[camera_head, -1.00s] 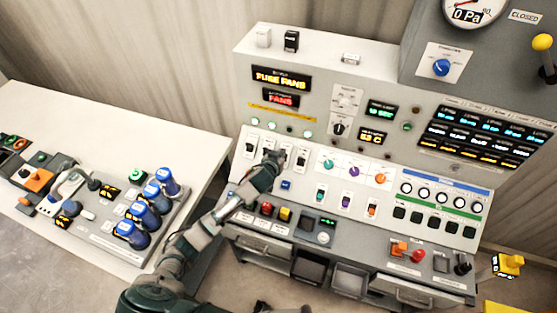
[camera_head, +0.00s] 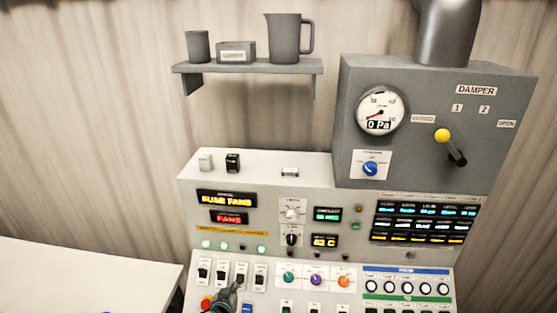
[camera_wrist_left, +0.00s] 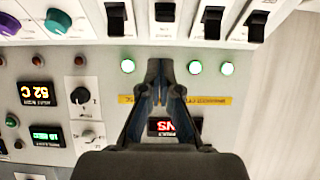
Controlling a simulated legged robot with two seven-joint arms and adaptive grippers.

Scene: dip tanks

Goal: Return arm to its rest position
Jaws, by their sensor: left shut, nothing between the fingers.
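My left gripper (camera_head: 234,289) is at the bottom of the head view, over the row of black toggle switches (camera_head: 203,271) on the sloped panel. Its arm is mostly cut off by the frame edge. In the left wrist view the gripper (camera_wrist_left: 163,72) has its fingers together and empty, in front of the panel between the green lamps (camera_wrist_left: 195,67) and the partly hidden red display (camera_wrist_left: 160,127). Whether it touches the panel cannot be told. My right gripper is in neither view.
The console (camera_head: 320,170) carries knobs, displays and a grey damper box (camera_head: 430,130) with a yellow-tipped lever (camera_head: 442,136). A wall shelf (camera_head: 250,67) holds a jug (camera_head: 285,38), a cup and a small box. A white table (camera_head: 80,285) stands at left.

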